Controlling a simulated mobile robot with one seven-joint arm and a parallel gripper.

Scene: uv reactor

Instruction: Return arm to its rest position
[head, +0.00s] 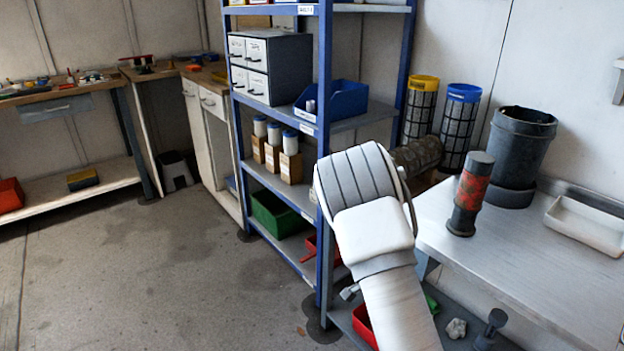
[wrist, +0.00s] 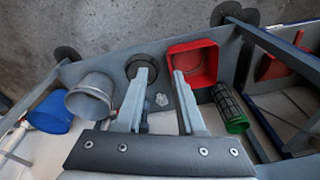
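My white arm (head: 375,235) rises from the bottom of the head view, in front of the metal table and beside the blue shelf rack. My gripper is not distinguishable in the head view. In the wrist view my gripper (wrist: 161,72) points down with its two pale fingers apart. Nothing is held between them. A small crumpled pale piece (wrist: 162,100) shows in the gap, lying on a surface below; it also shows on the lower shelf in the head view (head: 456,328).
The blue rack (head: 325,120) stands close on the left of my arm. The metal table (head: 540,270) on the right bears a black-and-red cylinder (head: 468,195), a dark bucket (head: 522,150) and a white tray (head: 590,225). A red bin (wrist: 193,62) lies below my gripper. Floor (head: 150,270) at left is clear.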

